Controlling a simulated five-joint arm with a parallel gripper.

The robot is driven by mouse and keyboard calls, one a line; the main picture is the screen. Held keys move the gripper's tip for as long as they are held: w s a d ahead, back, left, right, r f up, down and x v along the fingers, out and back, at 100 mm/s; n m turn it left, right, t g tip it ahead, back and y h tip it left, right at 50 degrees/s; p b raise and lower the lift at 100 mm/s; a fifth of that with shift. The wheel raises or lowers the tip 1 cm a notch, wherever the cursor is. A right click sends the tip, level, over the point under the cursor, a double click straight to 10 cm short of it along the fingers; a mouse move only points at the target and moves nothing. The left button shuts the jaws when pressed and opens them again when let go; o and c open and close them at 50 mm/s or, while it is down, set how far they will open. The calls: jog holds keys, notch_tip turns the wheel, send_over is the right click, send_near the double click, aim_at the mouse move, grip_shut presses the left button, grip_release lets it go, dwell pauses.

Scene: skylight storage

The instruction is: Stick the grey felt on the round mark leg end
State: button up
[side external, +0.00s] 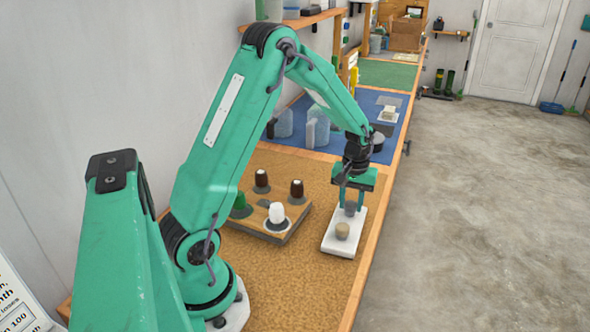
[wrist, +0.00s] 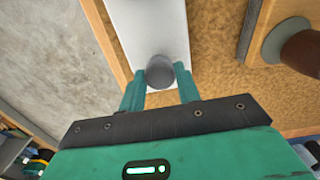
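The grey felt (side external: 350,209) is a small round piece near the far end of a white tray. My gripper (side external: 353,204) points down over it, with one finger on each side. In the wrist view, the grey felt (wrist: 159,70) shows at and between the fingertips of my gripper (wrist: 161,77); firm contact on both sides does not show. A beige round piece (side external: 342,231) lies on the tray nearer the camera. Legs stand on a board at left: a white one (side external: 277,212), a green one (side external: 240,202) and two dark brown ones (side external: 297,188). No round mark is readable.
The white tray (side external: 338,248) lies near the bench's right wooden edge. The board (side external: 270,236) with the legs is left of it, with a strip of bare brown bench between. A blue mat (side external: 400,100) with containers lies beyond.

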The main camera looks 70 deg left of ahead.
aim_at(351, 203)
grip_shut()
jog(key=shift+r, duration=0.6)
dwell(0.7)
jog(key=shift+r, duration=1.5)
